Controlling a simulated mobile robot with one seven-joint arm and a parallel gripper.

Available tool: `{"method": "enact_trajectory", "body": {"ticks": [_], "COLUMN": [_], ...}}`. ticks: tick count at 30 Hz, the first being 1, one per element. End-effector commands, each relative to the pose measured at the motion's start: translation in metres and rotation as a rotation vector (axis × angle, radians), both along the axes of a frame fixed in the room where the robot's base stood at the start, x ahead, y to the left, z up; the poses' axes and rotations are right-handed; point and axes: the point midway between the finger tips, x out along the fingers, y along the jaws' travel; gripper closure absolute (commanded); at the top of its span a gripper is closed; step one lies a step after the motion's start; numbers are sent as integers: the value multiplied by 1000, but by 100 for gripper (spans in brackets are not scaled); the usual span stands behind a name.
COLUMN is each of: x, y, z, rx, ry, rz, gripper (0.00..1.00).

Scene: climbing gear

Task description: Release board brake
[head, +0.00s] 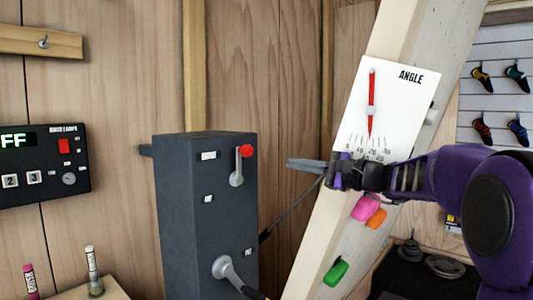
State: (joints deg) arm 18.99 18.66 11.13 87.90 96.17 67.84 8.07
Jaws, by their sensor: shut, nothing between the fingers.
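The dark grey winch box (205,215) stands left of centre against the wooden wall. Near the top of its front is a small lever with a red knob (246,151); its grey arm hangs down below the knob. A larger crank handle (228,270) sits low on the same face. The board (318,235) leans to the right of the box and carries a white ANGLE plate with a red pointer (371,100). My gripper (290,164) is shut and empty, pointing left, a little right of the red-knobbed lever and apart from it in the picture.
A black control panel (45,165) with a display is on the left wall. Two marker-like sticks (92,265) stand at lower left. Pink, orange and green holds (336,272) are on the board. Climbing shoes (482,76) and weight plates (445,266) are at right.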

Motion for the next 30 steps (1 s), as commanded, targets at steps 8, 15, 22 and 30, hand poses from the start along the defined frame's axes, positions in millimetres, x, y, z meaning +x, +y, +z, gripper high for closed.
{"method": "enact_trajectory", "body": {"ticks": [8,15,22,30], "x": [11,34,47,49], "y": [23,61,82,84], "z": [5,7,9,8], "rx": [17,16,16,15], "ry": [-10,-9,-9,-9], "rz": [18,17,14,12], "gripper": [100,100,100,100]}}
